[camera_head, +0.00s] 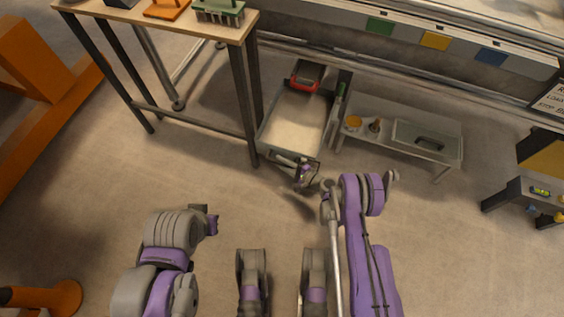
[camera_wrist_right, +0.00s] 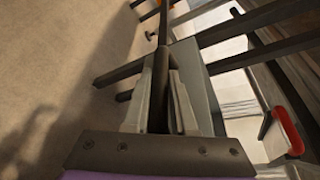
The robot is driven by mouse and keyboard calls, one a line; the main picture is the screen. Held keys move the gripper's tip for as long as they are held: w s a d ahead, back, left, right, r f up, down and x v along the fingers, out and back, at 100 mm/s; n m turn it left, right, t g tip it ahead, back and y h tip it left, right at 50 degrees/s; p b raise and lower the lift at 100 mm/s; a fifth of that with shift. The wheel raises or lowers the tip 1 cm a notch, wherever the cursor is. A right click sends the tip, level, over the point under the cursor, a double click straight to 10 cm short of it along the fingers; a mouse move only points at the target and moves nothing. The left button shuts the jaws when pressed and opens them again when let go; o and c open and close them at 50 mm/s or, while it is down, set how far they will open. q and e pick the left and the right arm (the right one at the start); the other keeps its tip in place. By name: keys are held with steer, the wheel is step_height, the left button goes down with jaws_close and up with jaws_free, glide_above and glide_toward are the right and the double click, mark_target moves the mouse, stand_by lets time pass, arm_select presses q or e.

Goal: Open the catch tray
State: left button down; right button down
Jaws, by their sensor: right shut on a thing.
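The catch tray (camera_head: 264,132) is a grey open box with a pale, sand-coloured inside. It stands out from below the sandbed frame, between the wooden-topped table and a low bench. My right gripper (camera_head: 303,174) is at its front edge. In the right wrist view the fingers (camera_wrist_right: 160,95) are closed around a dark bar, which looks like the tray's handle. The tray's grey wall (camera_wrist_right: 198,85) shows just beyond them. The handle is mostly hidden by the gripper in the head view. My left arm shows at lower left; its gripper is not visible.
A wooden-topped table (camera_head: 150,17) with dark legs stands left of the tray. A low grey bench (camera_head: 385,110) with small items stands close on its right. A red-edged container (camera_head: 305,76) is at the tray's back end. The floor in front is clear.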

stand_by(0.3)
steer(key=c, duration=0.7)
jaws_free()
steer(key=shift+p+v, duration=2)
steer(key=shift+v, duration=3.5)
steer(key=shift+a+f, duration=0.1)
